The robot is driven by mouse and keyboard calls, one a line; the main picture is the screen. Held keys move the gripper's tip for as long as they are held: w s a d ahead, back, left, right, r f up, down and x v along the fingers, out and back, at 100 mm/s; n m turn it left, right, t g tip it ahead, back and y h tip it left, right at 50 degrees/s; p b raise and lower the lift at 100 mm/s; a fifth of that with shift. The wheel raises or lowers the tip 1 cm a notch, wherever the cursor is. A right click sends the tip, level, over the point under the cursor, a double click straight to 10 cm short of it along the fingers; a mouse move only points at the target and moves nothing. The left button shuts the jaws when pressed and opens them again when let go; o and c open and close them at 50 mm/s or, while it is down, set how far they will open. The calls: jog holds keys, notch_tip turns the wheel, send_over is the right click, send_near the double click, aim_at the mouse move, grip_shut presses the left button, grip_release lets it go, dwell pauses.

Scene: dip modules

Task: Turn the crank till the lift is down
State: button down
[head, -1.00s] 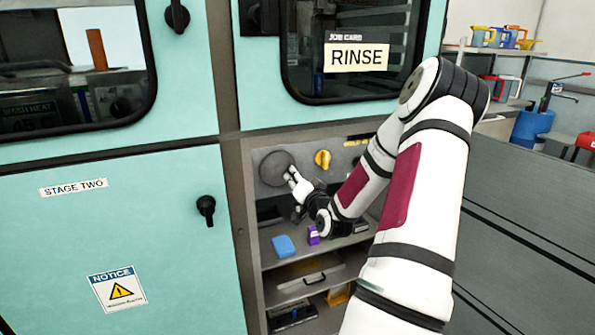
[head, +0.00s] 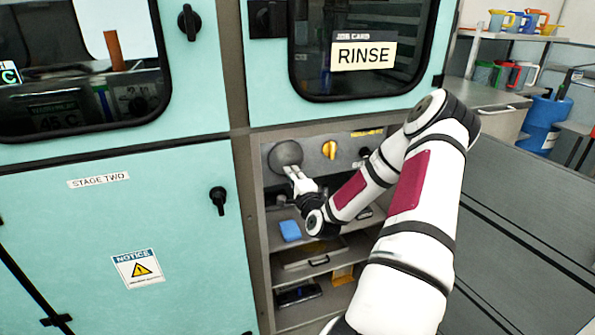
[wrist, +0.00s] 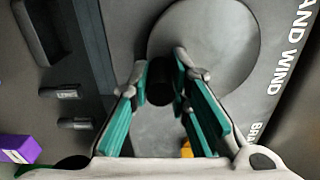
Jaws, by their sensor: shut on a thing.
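The crank is a grey round disc (head: 286,155) on the panel below the RINSE window. In the wrist view the disc (wrist: 215,45) carries a dark handle knob (wrist: 160,82) near its edge. My gripper (head: 293,172) reaches the lower part of the disc in the head view. In the wrist view its teal-padded fingers (wrist: 162,85) stand on both sides of the knob, shut on it. The lettering beside the disc reads partly "AND WIND". I cannot make out the lift through the dark window (head: 360,45).
A yellow knob (head: 329,149) sits right of the disc. Shelves below hold a blue block (head: 290,230) and a dark device (head: 298,294). A purple box (wrist: 18,148) shows in the wrist view. A black latch (head: 218,200) is on the left door.

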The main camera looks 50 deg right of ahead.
aim_at(278, 170)
jog(key=m+p, duration=0.1)
jog(key=m, duration=0.1)
jog(key=w+a+m+p, duration=0.1)
jog(key=m, duration=0.2)
jog(key=a+m+p, duration=0.1)
jog(key=m, duration=0.1)
jog(key=shift+w+a+r+p, duration=0.2)
jog(key=shift+r+p, duration=0.1)
jog(key=shift+p, duration=0.05)
jog(key=m, duration=0.2)
jog(key=m+p, duration=0.1)
jog(key=shift+w+a+r, duration=0.2)
jog(key=shift+a+r, duration=0.05)
jog(key=shift+a, duration=0.1)
jog(key=shift+w+a+r+m+p, duration=0.2)
jog(key=shift+r+m+p, duration=0.1)
jog(key=shift+m, duration=0.6)
jog(key=shift+w+a+r+m+p, duration=0.15)
jog(key=shift+r+m+p, duration=0.1)
jog(key=shift+m, duration=0.65)
jog(key=c, duration=1.5)
grip_release()
jog(key=shift+s+a, duration=0.1)
